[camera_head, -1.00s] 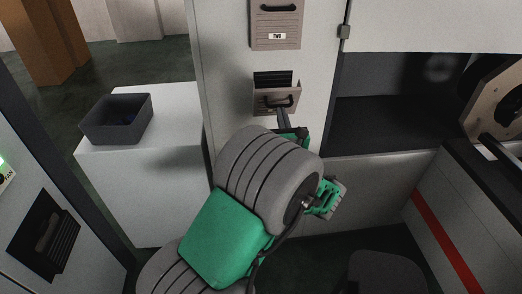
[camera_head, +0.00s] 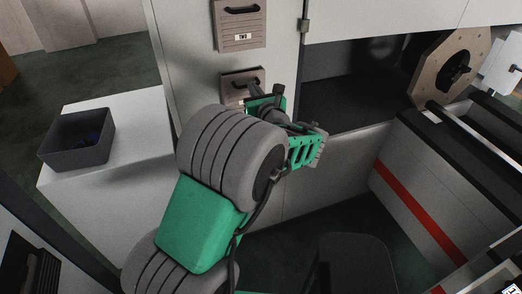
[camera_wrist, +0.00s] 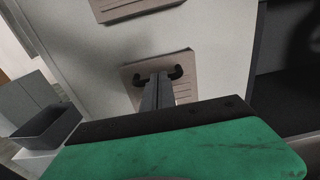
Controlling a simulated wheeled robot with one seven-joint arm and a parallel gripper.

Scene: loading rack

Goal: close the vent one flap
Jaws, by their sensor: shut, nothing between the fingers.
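The lower vent flap (camera_head: 229,91) is a brownish-grey plate with a dark handle, below the flap marked TWO. Its own label is hidden behind my gripper, so I cannot read whether it is vent one. The fingertips look close to or touching the flap; I cannot tell which.
The upper flap (camera_head: 239,27), marked TWO, lies flat on the panel. A dark open bin (camera_head: 78,140) stands on a white block at the left. A dark recess (camera_head: 350,85) opens to the right of the panel. A red-striped unit (camera_head: 425,205) stands at the right.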

